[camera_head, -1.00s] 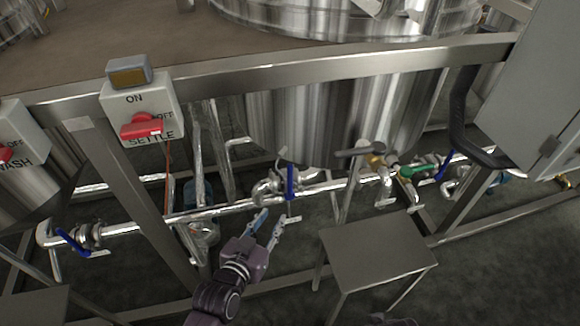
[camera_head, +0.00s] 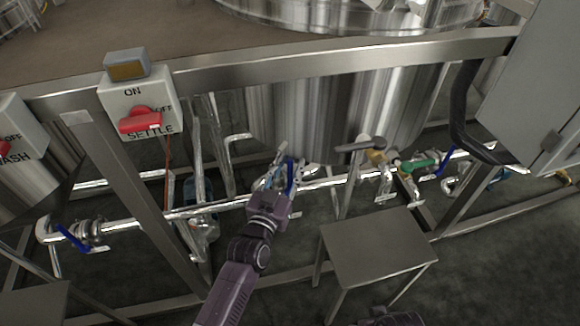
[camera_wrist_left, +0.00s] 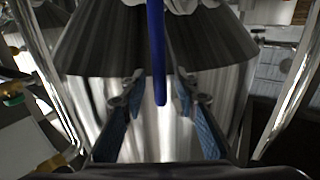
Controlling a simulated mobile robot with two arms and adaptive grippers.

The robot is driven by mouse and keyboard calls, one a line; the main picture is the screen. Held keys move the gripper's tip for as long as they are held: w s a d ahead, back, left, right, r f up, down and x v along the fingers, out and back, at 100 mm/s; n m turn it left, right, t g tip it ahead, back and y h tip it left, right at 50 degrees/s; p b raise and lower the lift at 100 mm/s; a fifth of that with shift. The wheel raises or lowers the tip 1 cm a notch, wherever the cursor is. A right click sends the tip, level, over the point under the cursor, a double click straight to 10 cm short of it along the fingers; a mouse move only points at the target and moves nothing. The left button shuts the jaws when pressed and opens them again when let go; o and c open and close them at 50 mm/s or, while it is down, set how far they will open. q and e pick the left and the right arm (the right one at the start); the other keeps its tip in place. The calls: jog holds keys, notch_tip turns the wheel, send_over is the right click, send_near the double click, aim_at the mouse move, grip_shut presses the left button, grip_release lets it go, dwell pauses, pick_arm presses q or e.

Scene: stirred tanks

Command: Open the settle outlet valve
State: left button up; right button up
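The settle outlet valve has a blue lever (camera_head: 290,177) that stands upright on the steel pipe under the tank. In the left wrist view the blue lever (camera_wrist_left: 157,55) hangs down from the top, between my two blue finger pads. My left gripper (camera_head: 279,179) is at the lever in the head view, and in the wrist view the gripper (camera_wrist_left: 160,120) has its fingers spread with a gap on both sides of the lever. The valve body is partly hidden by the gripper. My right gripper does not show; only a purple part of my body is at the bottom edge.
A SETTLE switch box (camera_head: 141,108) with a red knob is on the frame. A steel stool (camera_head: 378,250) stands right of my left arm. A grey-handled valve (camera_head: 360,145), a green-handled valve (camera_head: 420,163) and another blue lever (camera_head: 72,238) are along the pipe.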

pick_arm(q)
jog(key=shift+w, duration=0.1)
grip_shut()
jog(key=shift+f, duration=0.1)
dwell(0.5)
